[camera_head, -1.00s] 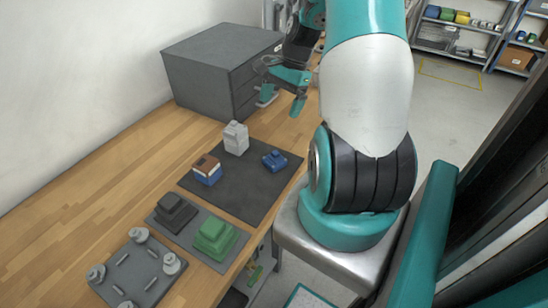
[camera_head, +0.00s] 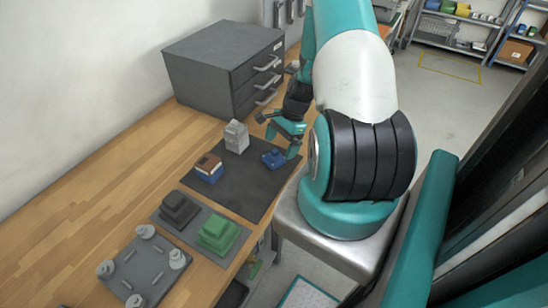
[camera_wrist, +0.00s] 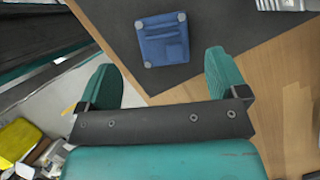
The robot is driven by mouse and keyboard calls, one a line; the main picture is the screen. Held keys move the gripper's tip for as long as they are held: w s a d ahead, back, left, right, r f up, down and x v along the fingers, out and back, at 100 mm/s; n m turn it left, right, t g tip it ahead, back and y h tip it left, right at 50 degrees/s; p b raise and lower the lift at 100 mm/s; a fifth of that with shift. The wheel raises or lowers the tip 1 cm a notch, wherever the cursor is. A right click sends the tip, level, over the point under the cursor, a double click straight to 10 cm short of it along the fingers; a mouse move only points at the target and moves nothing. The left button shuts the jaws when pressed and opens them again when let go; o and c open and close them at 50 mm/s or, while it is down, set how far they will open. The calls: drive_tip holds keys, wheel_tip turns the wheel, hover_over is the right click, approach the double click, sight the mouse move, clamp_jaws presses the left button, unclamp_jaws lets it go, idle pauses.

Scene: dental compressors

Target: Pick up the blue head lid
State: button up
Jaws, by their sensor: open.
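The blue head lid (camera_head: 274,159) lies on the dark mat (camera_head: 232,185), near its right edge. In the wrist view the blue lid (camera_wrist: 163,40) shows from above as a squarish block with light grey corners, ahead of the fingers. My gripper (camera_head: 283,136) is above the mat's far right part, close to the lid. In the wrist view my gripper (camera_wrist: 166,76) has its two teal fingers wide apart with nothing between them. The lid is apart from both fingers.
A light grey block (camera_head: 236,138) and a brown, white and blue block (camera_head: 209,168) share the mat. Black and green parts (camera_head: 217,234) sit on a grey tray nearer. A grey plate with posts (camera_head: 142,268) is at front left. A grey drawer cabinet (camera_head: 222,65) stands behind.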

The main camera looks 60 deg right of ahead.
sight(274, 157)
drive_tip(key=shift+w+p+x, duration=0.2)
drive_tip(key=shift+p+x, duration=0.8)
drive_tip(key=shift+x, duration=1.4)
drive_tip(key=shift+c, duration=0.4)
drive_tip(key=c, duration=1)
